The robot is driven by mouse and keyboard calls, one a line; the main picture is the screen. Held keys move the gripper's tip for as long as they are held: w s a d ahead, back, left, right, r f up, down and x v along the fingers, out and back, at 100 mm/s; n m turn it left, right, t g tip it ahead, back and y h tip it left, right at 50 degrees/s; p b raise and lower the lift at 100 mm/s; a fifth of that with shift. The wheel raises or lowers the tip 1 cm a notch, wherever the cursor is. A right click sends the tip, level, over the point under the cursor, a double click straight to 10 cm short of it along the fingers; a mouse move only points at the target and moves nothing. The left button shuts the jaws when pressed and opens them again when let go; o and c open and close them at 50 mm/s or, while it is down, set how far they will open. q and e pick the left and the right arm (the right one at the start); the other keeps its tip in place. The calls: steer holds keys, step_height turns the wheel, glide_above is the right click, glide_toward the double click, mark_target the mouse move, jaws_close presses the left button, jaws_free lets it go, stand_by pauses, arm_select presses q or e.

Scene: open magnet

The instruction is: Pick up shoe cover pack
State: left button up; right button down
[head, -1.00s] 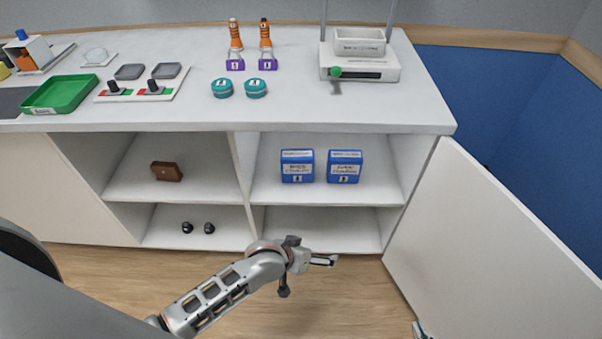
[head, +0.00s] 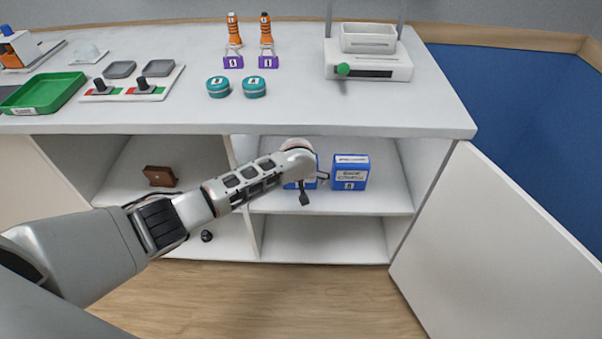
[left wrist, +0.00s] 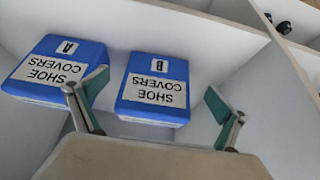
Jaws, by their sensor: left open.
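Two blue shoe cover packs stand on the upper shelf of the open cabinet. Pack A (head: 350,172) is in plain sight on the right in the head view, and it shows at the left in the left wrist view (left wrist: 57,70). Pack B (left wrist: 155,90) lies centrally ahead of the fingers in the left wrist view, its label upside down. In the head view pack B is mostly hidden behind my left arm. My left gripper (left wrist: 156,95) is open and empty, with pack B beyond and between its fingertips. My right gripper is out of view.
A vertical divider (head: 243,190) bounds the shelf on the left, and the open door (head: 500,240) swings out at right. The lower shelf (head: 322,247) is clear. A brown item (head: 160,176) sits in the left compartment. The countertop (head: 300,108) overhangs the shelf.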

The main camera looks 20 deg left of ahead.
arm_select(q)
steer(key=shift+w+a+f+b, duration=0.15)
steer(key=shift+w+f+b, duration=0.05)
steer(key=shift+w, duration=0.3)
steer(key=shift+w+a+f+b, duration=0.15)
steer(key=shift+w+b, duration=0.05)
steer(key=shift+w, duration=0.3)
steer(key=shift+w+a+r, duration=0.1)
steer(key=shift+w+r, duration=0.1)
steer(key=shift+w, duration=0.25)
steer(key=w+b, duration=0.1)
steer(key=w+a+b, duration=0.1)
steer(key=w, duration=0.1)
steer(key=w+b, duration=0.1)
steer(key=shift+w+a+f, duration=0.15)
steer(key=shift+f, duration=0.2)
steer(key=shift+w+f, duration=0.1)
steer(key=shift+f, duration=0.2)
steer(key=shift+w, duration=0.1)
steer(key=shift+w+r, duration=0.1)
steer(key=shift+r, duration=0.2)
steer(key=c, duration=1.3)
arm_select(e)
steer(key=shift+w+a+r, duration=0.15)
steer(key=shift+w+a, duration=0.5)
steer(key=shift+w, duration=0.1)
